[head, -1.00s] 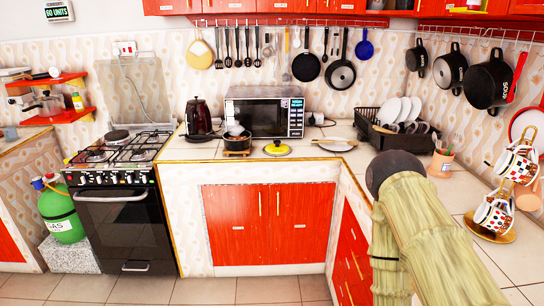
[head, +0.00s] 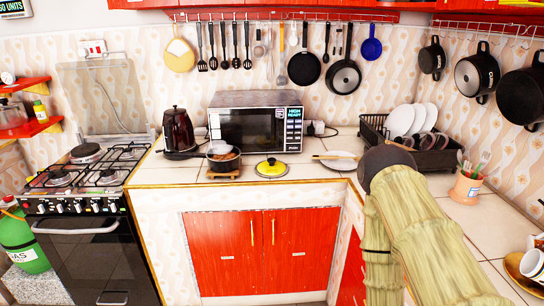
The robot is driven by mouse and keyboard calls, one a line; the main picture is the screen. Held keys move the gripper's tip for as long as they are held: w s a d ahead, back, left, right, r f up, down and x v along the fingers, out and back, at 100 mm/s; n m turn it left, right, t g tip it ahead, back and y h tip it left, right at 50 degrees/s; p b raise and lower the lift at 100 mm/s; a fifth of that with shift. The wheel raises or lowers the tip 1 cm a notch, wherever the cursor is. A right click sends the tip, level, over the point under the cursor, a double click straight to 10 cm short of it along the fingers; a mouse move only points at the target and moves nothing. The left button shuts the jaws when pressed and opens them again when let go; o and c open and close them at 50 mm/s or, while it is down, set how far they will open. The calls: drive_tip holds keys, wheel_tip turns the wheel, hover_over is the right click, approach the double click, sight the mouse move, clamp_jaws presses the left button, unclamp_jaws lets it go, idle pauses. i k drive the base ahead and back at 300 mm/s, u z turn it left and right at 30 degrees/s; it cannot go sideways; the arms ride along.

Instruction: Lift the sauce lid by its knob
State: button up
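The yellow sauce lid (head: 262,170) lies on the tiled counter in front of the microwave, its dark knob (head: 271,160) pointing up. A small dark pot (head: 223,161) with brownish content stands uncovered on a wooden trivet, just left of the lid. My arm reaches in from the lower right and its dark rounded joint hangs over the counter, to the right of the lid. My gripper does not show, so its opening and its distance from the knob cannot be seen.
A microwave (head: 256,128) and a kettle (head: 179,130) stand behind. A white plate (head: 342,163) with a wooden utensil across it lies right of the lid. A dish rack (head: 372,128) and a utensil cup (head: 466,190) are farther right.

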sight(271, 168)
drive_tip(key=i, duration=1.25)
drive_tip(key=u, duration=2.55)
drive_tip(key=k, duration=0.2)
drive_tip(key=z, duration=1.4)
